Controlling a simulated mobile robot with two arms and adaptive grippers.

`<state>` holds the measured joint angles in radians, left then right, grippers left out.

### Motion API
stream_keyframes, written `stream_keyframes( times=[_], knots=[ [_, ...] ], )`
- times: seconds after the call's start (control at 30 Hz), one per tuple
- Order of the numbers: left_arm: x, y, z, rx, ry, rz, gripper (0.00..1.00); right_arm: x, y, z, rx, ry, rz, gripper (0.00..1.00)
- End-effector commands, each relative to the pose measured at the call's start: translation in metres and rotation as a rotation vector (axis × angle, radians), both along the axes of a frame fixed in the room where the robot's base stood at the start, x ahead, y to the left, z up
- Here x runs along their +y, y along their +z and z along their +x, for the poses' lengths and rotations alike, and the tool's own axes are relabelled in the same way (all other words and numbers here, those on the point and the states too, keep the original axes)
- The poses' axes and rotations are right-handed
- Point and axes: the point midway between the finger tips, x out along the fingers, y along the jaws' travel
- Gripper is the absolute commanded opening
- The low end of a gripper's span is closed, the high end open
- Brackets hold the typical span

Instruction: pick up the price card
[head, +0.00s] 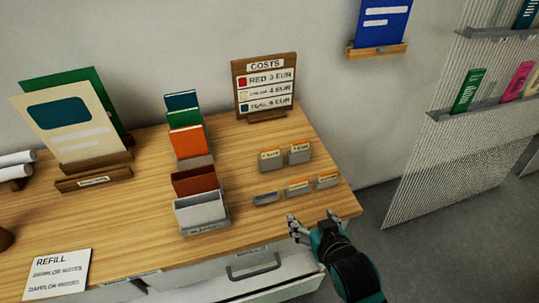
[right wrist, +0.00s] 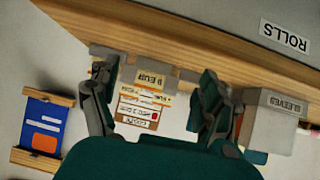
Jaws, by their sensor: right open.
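Small price cards stand in grey holders on the right of the wooden table: two in a back row, the left card (head: 270,154) and the right card (head: 300,149), and two in front, the middle card (head: 298,186) and the right card (head: 328,177). A low grey holder (head: 265,197) at the front left looks empty. My right gripper (head: 298,226) is open at the table's front edge, just in front of the front row. In the right wrist view a card reading "9 EUR" (right wrist: 152,78) shows between its spread fingers, not visibly held. My left gripper is out of view.
The COSTS board (head: 266,87) stands behind the cards. A bin row (head: 201,213) with coloured sheets is left of them. An open drawer (head: 280,286) juts out below the front edge. A REFILL note (head: 58,273) lies at front left.

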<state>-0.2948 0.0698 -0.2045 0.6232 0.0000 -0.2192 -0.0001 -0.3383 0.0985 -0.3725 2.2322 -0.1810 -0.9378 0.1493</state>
Motion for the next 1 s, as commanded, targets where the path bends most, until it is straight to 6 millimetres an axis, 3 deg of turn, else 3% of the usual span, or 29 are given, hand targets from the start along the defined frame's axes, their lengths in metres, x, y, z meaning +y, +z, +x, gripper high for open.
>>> stream_keyframes(
  times=[0.1, 0.2, 0.3, 0.8, 1.0],
  knots=[
    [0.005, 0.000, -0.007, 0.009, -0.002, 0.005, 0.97, 0.028, 0.046, 0.021, -0.166, 0.039, 0.051, 0.80],
    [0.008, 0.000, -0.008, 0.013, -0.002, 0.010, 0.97, 0.044, 0.073, 0.029, -0.259, 0.065, 0.085, 0.80],
    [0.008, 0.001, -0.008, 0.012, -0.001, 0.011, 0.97, 0.052, 0.083, 0.036, -0.299, 0.075, 0.101, 0.80],
    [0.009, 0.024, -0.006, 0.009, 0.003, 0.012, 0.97, 0.081, 0.057, 0.125, -0.301, 0.077, 0.103, 0.80],
    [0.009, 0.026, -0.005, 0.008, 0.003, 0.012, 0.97, 0.087, 0.049, 0.142, -0.301, 0.078, 0.102, 0.80]
  ],
)
